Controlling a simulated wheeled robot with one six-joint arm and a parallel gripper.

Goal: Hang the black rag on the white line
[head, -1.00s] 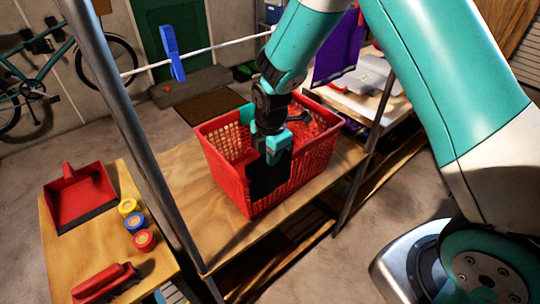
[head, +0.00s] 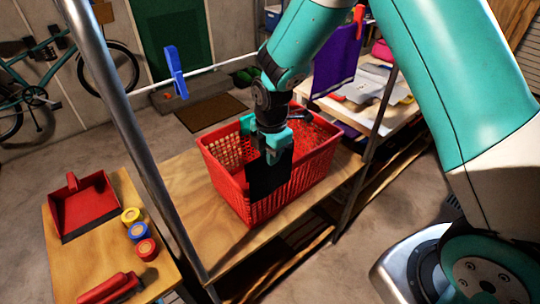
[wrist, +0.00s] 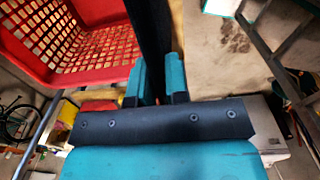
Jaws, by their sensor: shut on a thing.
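My gripper (head: 276,150) points down over the near rim of the red basket and is shut on the black rag (head: 268,178). The rag hangs from the fingers in front of the basket. In the wrist view the dark rag (wrist: 150,35) runs up from between my teal fingers (wrist: 158,82). The white line (head: 215,68) runs from the left metal post to behind my arm, above and beyond the basket. A blue clothespin (head: 176,72) is on the line at left. A purple cloth (head: 334,72) hangs at right with a red clothespin (head: 358,14) at its top.
The red basket (head: 225,190) stands on a wooden bench (head: 190,185) between metal posts (head: 125,120). It also shows in the wrist view (wrist: 75,78). A side table at left holds a red dustpan (head: 85,205), coloured round tins and a red brush. A cluttered table stands behind at right.

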